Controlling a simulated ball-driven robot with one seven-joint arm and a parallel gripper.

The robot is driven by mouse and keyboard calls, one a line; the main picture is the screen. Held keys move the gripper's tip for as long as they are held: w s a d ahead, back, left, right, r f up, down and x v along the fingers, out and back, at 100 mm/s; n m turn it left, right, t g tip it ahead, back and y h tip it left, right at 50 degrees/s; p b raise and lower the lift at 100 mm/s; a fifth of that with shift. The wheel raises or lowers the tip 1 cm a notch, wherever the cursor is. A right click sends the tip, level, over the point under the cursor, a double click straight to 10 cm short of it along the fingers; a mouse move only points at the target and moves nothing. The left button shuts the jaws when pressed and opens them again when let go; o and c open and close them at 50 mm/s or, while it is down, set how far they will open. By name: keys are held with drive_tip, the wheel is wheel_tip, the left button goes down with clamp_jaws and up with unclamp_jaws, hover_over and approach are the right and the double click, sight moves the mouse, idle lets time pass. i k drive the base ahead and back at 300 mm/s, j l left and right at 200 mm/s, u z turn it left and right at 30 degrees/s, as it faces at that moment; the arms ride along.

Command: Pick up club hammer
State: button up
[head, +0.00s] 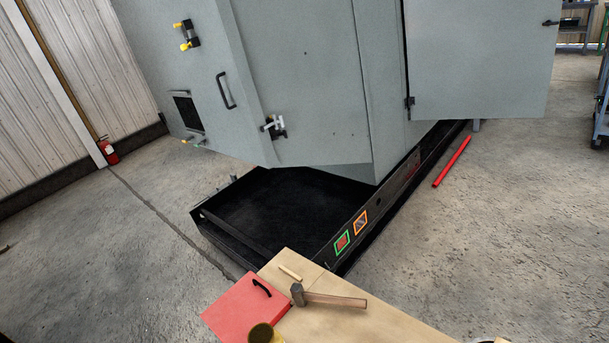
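The club hammer (334,299) lies on a light wooden bench top (385,325) at the bottom centre of the head view. Its grey-brown metal head is at the left end, and its wooden handle points right. Nothing covers it. My gripper is not in view, so I cannot see its fingers or whether they hold anything.
A red box or panel (238,308) with a black handle lies left of the hammer. A small wooden stick (290,273) lies behind it. A yellow-brown cylinder (262,333) is in front. The large grey enclosure (310,80) on its black base stands behind; a red bar (453,161) lies on the floor.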

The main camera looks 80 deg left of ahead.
sight(299, 296)
drive_tip(key=u, duration=2.15)
drive_tip(key=i+j+z, duration=0.1)
drive_tip(key=i+j, duration=0.3)
drive_tip(key=j, duration=0.25)
drive_tip(key=i+j+z, duration=0.15)
drive_tip(key=j, duration=0.2)
drive_tip(key=i+j+z, duration=0.1)
drive_tip(key=j, duration=0.25)
drive_tip(key=i+j+z, duration=0.1)
drive_tip(key=i+j, duration=0.15)
drive_tip(key=j, duration=0.1)
